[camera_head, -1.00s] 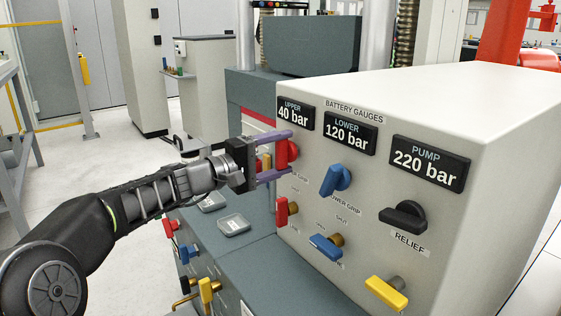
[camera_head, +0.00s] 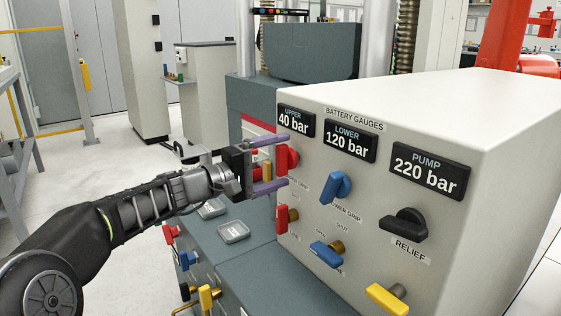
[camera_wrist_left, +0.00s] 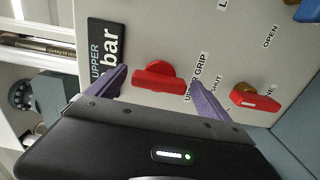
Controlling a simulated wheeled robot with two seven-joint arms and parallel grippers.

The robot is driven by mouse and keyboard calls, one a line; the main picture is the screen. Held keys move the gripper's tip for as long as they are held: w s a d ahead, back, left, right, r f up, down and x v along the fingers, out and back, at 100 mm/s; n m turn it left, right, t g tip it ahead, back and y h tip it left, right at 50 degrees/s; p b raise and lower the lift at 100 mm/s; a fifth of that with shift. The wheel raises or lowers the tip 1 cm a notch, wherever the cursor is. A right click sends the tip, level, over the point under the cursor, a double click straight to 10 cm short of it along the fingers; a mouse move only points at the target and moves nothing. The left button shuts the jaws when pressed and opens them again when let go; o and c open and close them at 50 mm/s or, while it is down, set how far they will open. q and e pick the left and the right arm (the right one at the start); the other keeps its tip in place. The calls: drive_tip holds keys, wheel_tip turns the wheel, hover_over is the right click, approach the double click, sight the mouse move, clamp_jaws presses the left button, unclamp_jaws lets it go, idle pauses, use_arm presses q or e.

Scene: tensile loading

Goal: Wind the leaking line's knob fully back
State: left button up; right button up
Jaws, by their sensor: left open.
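My left gripper (camera_head: 272,164) is open, with its purple fingers above and below the red upper-grip knob (camera_head: 286,159) on the cabinet face. In the left wrist view the red knob (camera_wrist_left: 159,77) sits between the two fingertips, with a gap on each side. The upper gauge (camera_head: 296,120) reads 40 bar, the lower gauge (camera_head: 349,141) 120 bar and the pump gauge (camera_head: 430,171) 220 bar. The blue lower-grip knob (camera_head: 336,187) and black relief knob (camera_head: 404,223) are to the right. My right gripper is not seen.
Below the knobs are a red lever (camera_head: 284,219), a blue lever (camera_head: 326,254) and a yellow lever (camera_head: 386,298). A small grey tray (camera_head: 233,232) lies on the grey bench. More levers, including a red one (camera_head: 170,233), stick out at the lower left.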

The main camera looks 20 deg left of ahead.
use_arm(q)
drive_tip(key=v, duration=0.7)
drive_tip(key=shift+p, duration=0.4)
